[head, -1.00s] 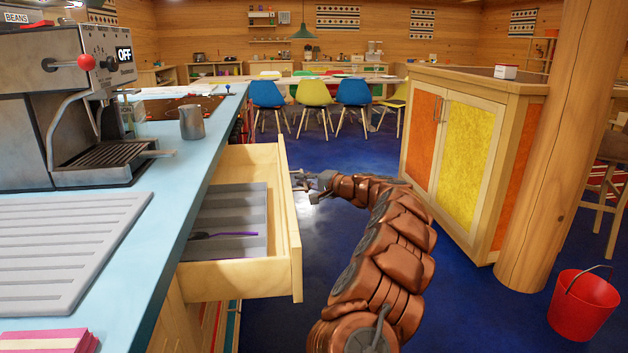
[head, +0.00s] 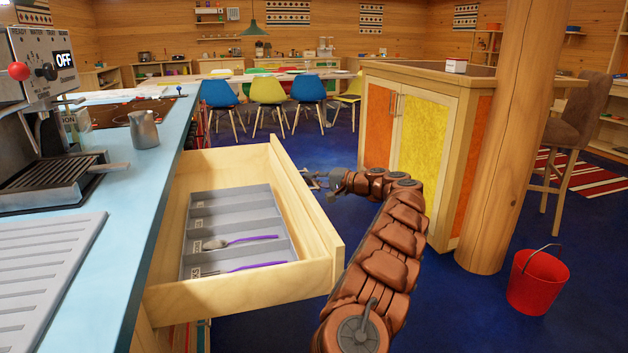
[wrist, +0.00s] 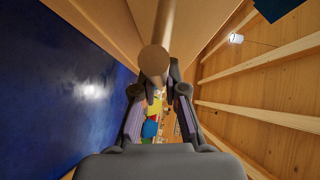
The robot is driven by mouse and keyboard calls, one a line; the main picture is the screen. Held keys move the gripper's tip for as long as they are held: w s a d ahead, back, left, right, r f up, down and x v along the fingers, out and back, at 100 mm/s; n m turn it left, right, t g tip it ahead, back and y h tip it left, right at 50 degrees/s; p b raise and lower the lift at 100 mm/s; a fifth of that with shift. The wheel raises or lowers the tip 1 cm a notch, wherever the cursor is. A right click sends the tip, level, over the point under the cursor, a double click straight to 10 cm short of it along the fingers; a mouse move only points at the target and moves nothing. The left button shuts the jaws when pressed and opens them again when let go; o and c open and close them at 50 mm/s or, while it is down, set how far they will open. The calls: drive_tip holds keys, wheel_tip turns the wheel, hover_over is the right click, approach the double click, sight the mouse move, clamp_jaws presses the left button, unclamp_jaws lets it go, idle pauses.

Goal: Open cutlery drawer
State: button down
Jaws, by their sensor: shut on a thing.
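The cutlery drawer (head: 316,232) is pulled well out from under the blue counter in the head view. Inside it lies a grey divided tray (head: 187,240) with a purple-handled spoon (head: 240,241) and another purple-handled piece (head: 258,266) in separate compartments. My gripper (head: 314,181) is at the outer face of the drawer front. In the wrist view, my gripper (wrist: 158,88) is shut on the wooden drawer handle (wrist: 153,60), whose round end sits between the fingers. In the head view the handle is mostly hidden behind the drawer front.
The blue counter (head: 118,190) carries a coffee machine (head: 40,130), a metal jug (head: 143,130) and a ribbed drainer (head: 40,275). An island cabinet (head: 425,150), a log post (head: 505,140) and a red bucket (head: 537,283) stand to the right. Blue floor between is clear.

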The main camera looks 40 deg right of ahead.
drive_tip(key=c, duration=1.2)
unclamp_jaws()
drive_tip(key=v, duration=1.2)
